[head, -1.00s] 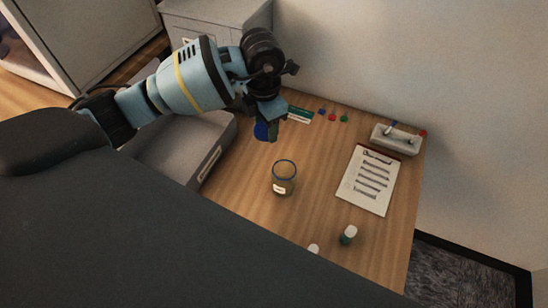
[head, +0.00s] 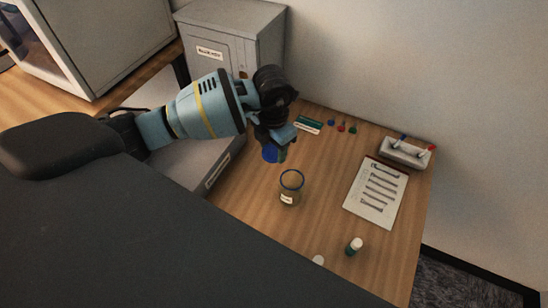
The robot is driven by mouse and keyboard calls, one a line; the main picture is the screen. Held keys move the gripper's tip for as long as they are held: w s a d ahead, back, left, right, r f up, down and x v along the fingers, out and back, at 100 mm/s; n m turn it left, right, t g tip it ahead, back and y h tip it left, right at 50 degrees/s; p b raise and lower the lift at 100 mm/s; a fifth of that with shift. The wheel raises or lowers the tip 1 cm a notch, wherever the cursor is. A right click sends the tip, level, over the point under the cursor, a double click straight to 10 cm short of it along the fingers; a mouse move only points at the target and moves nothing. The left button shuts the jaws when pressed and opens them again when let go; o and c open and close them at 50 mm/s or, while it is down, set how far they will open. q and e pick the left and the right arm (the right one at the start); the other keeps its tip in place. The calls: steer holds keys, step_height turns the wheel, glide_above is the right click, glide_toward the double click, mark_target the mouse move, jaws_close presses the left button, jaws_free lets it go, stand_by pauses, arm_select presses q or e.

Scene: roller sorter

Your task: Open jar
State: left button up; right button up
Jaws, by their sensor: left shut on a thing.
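The jar (head: 291,188) stands upright on the wooden desk. My left gripper (head: 279,146) is shut on the blue lid (head: 270,153). It holds the lid above the desk, up and left of the jar in the picture and apart from it. The fingers hide part of the lid. My right gripper is not in view.
A clipboard (head: 376,192) lies right of the jar. A small capped bottle (head: 355,246) stands in front. A grey holder with pens (head: 405,153) and several coloured pins (head: 342,127) are toward the back. A grey cabinet (head: 235,45) is behind my left arm. Bare desk surrounds the jar.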

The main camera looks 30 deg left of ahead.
mark_target(273, 165)
arm_select(q)
steer(key=shift+f, duration=2.4)
steer(key=shift+f, duration=0.15)
steer(key=o, duration=1.1)
step_height(273, 165, up, 12)
steer(key=shift+r, duration=0.15)
